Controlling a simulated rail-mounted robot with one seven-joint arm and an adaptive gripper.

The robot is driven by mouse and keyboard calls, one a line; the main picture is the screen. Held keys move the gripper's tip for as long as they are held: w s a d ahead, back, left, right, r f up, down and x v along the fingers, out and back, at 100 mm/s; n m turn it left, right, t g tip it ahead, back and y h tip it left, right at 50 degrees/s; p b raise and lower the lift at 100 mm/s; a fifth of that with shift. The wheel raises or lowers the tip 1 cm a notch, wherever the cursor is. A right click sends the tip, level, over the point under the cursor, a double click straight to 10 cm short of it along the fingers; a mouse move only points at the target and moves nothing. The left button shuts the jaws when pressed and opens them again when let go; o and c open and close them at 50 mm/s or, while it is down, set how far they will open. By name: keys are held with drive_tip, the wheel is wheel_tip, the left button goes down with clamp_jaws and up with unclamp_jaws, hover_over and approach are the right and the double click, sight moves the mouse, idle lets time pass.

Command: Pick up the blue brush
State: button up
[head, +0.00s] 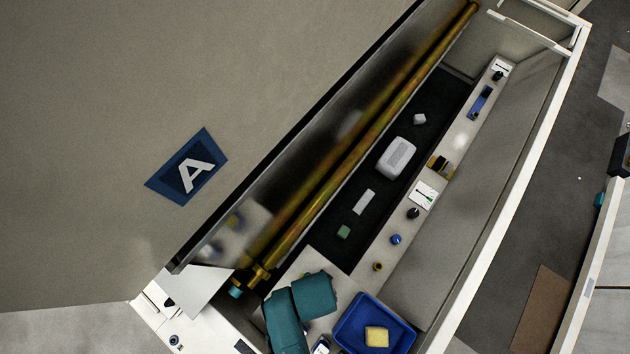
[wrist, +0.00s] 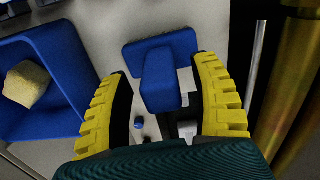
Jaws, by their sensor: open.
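The blue brush (wrist: 172,75), with a flat blue block and a raised blue handle, lies on the pale ledge in the wrist view. My gripper (wrist: 163,68) has two yellow ribbed fingers, spread apart, one on each side of the handle as seen in the wrist view. Nothing shows as held; I cannot tell how far the fingertips are above the brush. In the head view, my teal arm covers that part of the ledge and I cannot make out the brush there.
A blue tray (head: 344,342) holding a yellow sponge (head: 377,337) stands beside the arm; the tray (wrist: 62,45) is left in the wrist view. Brass rollers (head: 345,165) run along the other side. A dark trough (head: 331,239) holds a white box (head: 396,157). Knobs (head: 396,239) line the ledge.

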drive_tip(key=shift+w+f, duration=0.1)
drive_tip(key=shift+f, duration=0.8)
clamp_jaws()
wheel_tip(320, 180, up, 10)
drive_tip(key=shift+r+b, duration=0.1)
drive_tip(key=shift+b, duration=0.4)
drive_tip(key=c, duration=0.8)
unclamp_jaws()
clamp_jaws()
